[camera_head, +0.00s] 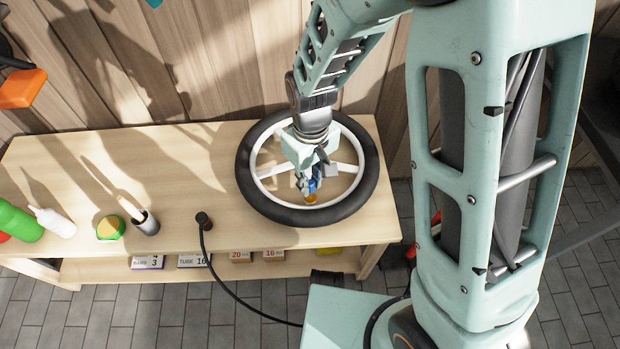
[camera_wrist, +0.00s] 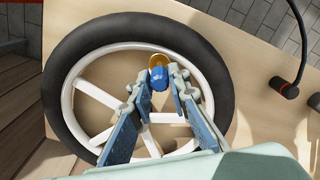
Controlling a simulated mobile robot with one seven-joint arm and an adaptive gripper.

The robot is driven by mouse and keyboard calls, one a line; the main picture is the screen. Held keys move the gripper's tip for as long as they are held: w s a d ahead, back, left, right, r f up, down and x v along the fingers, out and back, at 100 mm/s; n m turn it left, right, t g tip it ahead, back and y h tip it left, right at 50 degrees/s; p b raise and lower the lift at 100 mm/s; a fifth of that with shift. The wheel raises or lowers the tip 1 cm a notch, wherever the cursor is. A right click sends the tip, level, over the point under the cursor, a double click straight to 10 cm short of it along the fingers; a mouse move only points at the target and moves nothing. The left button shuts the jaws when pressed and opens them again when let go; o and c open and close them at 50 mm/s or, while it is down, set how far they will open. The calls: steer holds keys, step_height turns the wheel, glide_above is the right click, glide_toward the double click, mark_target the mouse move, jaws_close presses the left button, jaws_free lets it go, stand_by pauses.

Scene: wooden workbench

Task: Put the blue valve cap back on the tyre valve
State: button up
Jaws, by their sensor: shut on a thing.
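The black tyre (camera_head: 244,170) lies flat on the bench around a white spoked wheel; the wrist view shows it too (camera_wrist: 56,88). The tyre valve looks like the brass-coloured piece (camera_wrist: 157,62) at the rim's inner edge, also in the head view (camera_head: 310,199). My gripper (camera_wrist: 157,76) is shut on the blue valve cap (camera_wrist: 158,79), with a finger on each side. In the head view my gripper (camera_head: 309,183) is low over the wheel's near side, and the cap (camera_head: 314,185) is partly hidden. The cap overlaps the valve in view; I cannot tell whether they touch.
A black hose with a chuck (camera_head: 203,218) stands left of the tyre. A grey cup with brushes (camera_head: 146,222), a green-and-yellow round item (camera_head: 110,228), a white bottle (camera_head: 54,222) and a green bottle (camera_head: 18,222) are farther left. Small boxes (camera_head: 194,261) sit on the lower shelf.

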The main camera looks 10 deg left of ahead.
steer(key=shift+f+b, duration=0.75)
steer(key=shift+f, duration=0.6)
steer(key=shift+r+p, duration=0.2)
steer(key=shift+p, duration=0.1)
stand_by(0.3)
steer(key=shift+r+p, duration=0.5)
steer(key=shift+r, duration=0.15)
steer(key=shift+r, duration=0.15)
stand_by(0.8)
steer(key=shift+r+p, duration=0.55)
steer(key=shift+p, duration=0.1)
steer(key=shift+r, duration=0.1)
stand_by(0.5)
